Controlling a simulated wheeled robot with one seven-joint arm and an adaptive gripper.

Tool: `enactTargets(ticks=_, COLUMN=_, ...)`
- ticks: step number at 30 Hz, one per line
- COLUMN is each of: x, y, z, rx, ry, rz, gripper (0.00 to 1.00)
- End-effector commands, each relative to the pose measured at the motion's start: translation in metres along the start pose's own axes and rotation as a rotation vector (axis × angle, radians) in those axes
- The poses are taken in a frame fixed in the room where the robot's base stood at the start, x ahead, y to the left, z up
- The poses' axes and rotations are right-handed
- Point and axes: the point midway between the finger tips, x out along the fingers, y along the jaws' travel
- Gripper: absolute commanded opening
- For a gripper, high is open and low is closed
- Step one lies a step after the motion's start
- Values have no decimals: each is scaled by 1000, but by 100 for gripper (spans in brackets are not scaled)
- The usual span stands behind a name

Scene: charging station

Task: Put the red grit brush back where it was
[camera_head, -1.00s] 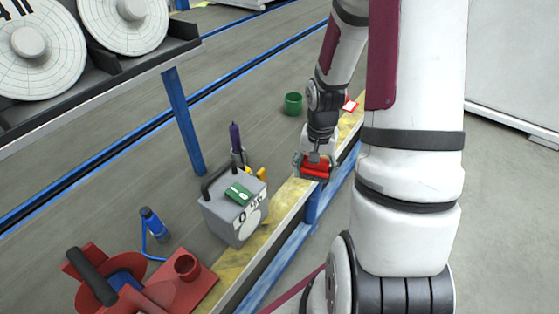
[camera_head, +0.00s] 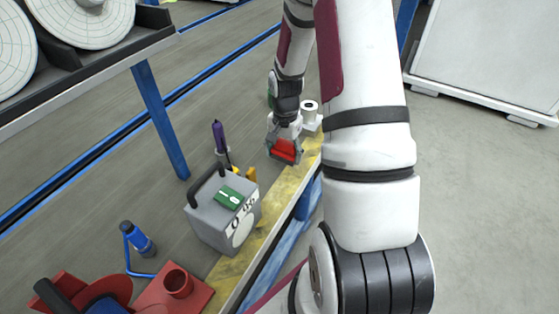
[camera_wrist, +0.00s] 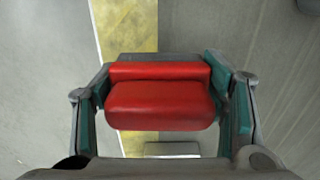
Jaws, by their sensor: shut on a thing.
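The red grit brush (camera_head: 284,149) is in my gripper (camera_head: 285,156). In the wrist view the brush (camera_wrist: 160,105) lies crosswise between the two teal-padded fingers of my gripper (camera_wrist: 160,103), with a finger against each end. It shows as a thick red block with a second red ridge behind it. In the head view my gripper is above the bench, near the yellow strip along its edge, beyond the grey box. The brush's underside is hidden, and I cannot tell its exact height above the bench.
A grey box (camera_head: 212,223) with a dark handle and a green item on top stands nearer. A purple-handled tool (camera_head: 218,134) stands behind it. A white roll-like object (camera_head: 310,111) is just right of my gripper. A blue bottle (camera_head: 137,238) and red machine (camera_head: 178,281) are at lower left.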

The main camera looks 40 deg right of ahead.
Motion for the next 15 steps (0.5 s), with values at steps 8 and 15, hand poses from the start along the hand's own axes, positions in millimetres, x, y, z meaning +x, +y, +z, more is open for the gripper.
enactTargets(ticks=8, x=8, y=-16, z=-2, rx=0, ry=-1, rz=1, gripper=31)
enactTargets(ticks=15, x=37, y=-16, z=-2, rx=0, ry=-1, rz=1, gripper=31)
